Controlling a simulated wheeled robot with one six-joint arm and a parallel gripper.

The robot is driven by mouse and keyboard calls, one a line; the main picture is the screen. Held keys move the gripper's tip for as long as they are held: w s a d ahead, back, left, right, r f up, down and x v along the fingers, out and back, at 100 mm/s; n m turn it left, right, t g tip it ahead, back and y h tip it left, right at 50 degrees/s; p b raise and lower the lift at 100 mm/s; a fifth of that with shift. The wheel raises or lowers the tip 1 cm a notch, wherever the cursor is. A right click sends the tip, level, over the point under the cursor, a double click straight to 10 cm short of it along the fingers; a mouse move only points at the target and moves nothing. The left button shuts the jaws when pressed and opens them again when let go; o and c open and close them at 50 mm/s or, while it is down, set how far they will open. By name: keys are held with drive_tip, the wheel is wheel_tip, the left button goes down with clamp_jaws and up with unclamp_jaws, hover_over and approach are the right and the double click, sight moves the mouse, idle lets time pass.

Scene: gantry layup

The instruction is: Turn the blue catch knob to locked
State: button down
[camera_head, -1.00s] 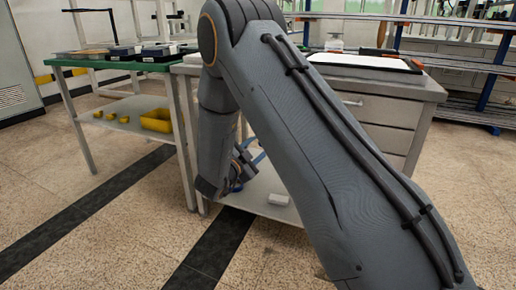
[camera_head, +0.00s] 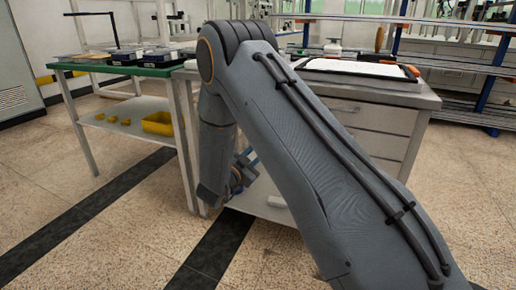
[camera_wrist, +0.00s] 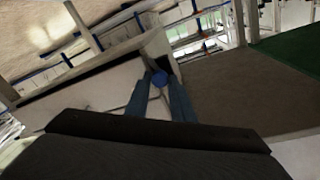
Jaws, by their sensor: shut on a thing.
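The blue catch knob (camera_wrist: 159,78) shows in the middle of the wrist view, between the tips of my two fingers. My gripper (camera_wrist: 158,92) is shut on it. A pale panel or surface lies behind the knob and to its left. The knob's pointer and any locked mark are too small to make out. In the head view my gripper (camera_head: 242,174) is low beside the grey drawer cabinet (camera_head: 372,116), mostly hidden behind my arm, and I cannot make out the knob there.
A green-topped table (camera_head: 100,67) at the left carries several dark trays. Its lower shelf holds a yellow bin (camera_head: 158,123) and small yellow pieces. A white sheet in a dark frame (camera_head: 358,68) lies on the cabinet top. The floor at the left front is clear.

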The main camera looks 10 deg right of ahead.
drive_tip(key=shift+s+d+f+n+t+y+p, duration=0.1)
drive_tip(key=shift+n+t+y+p, duration=0.2)
drive_tip(key=shift+n+p, duration=1.85)
drive_tip(key=shift+a+f+n+t+y+p, duration=0.1)
drive_tip(key=shift+n+t+p, duration=0.6)
drive_tip(key=shift+n, duration=2.7)
drive_tip(key=shift+s+d+n+t+y+p, duration=0.1)
drive_tip(key=shift+n+y+p, duration=0.1)
drive_tip(key=shift+n+p, duration=2.05)
drive_tip(key=shift+w+n+b, duration=0.1)
drive_tip(key=shift+n+b, duration=0.45)
drive_tip(key=shift+n, duration=0.05)
drive_tip(key=c, duration=1.5)
unclamp_jaws()
drive_tip(key=shift+c, duration=0.2)
drive_tip(key=p+v, duration=0.1)
drive_tip(key=v, duration=0.6)
drive_tip(key=shift+s, duration=0.35)
drive_tip(key=shift+f, duration=0.1)
